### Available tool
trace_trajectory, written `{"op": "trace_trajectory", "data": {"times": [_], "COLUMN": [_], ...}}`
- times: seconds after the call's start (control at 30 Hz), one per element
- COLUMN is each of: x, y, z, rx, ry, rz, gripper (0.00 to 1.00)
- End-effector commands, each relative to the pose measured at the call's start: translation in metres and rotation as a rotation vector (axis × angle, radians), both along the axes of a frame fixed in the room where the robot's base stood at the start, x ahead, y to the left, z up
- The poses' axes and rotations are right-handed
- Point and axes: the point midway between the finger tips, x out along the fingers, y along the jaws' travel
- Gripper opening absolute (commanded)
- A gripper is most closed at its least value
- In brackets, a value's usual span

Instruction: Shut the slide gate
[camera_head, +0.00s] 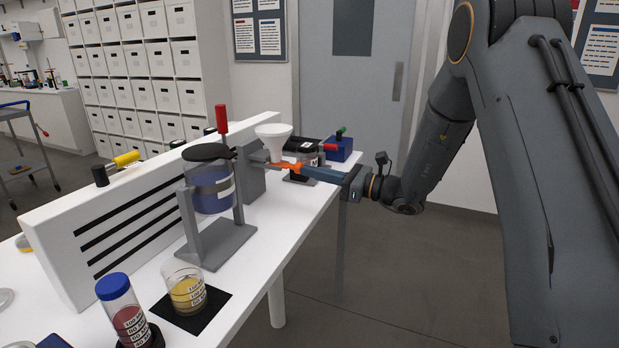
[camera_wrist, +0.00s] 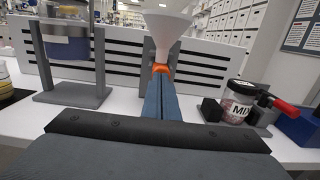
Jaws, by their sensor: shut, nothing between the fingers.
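A white funnel (camera_head: 273,138) is held by a grey bracket (camera_head: 252,172) on the white table, and it also shows in the wrist view (camera_wrist: 167,28). A small orange piece (camera_head: 285,166) sits just below the funnel, at the end of my gripper (camera_head: 304,168). In the wrist view the orange piece (camera_wrist: 161,69) is right at the fingertips, under the spout. I cannot tell whether it is a tab of the slide gate or part of my fingertips. My gripper's blue fingers are shut together with nothing between them. The gate itself is not clearly seen.
A grey stand holds a blue-filled vessel (camera_head: 210,190) left of the funnel. A jar labelled MIX (camera_wrist: 238,100) is to the right in the wrist view, beside a red-handled item (camera_wrist: 284,105). A slotted white panel (camera_head: 150,200) runs behind. Jars of red (camera_head: 128,322) and yellow (camera_head: 187,294) stand in front.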

Motion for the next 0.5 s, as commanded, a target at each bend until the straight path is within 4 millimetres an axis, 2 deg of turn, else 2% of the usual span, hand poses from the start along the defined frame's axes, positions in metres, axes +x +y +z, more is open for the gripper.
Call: {"op": "trace_trajectory", "data": {"times": [0.1, 0.5], "x": [0.0066, 0.0058], "y": [-0.0041, -0.005], "z": [0.0002, 0.0026], "rx": [0.0, 0.0], "ry": [0.0, -0.005], "rz": [-0.016, -0.014], "gripper": [0.0, 0.0]}}
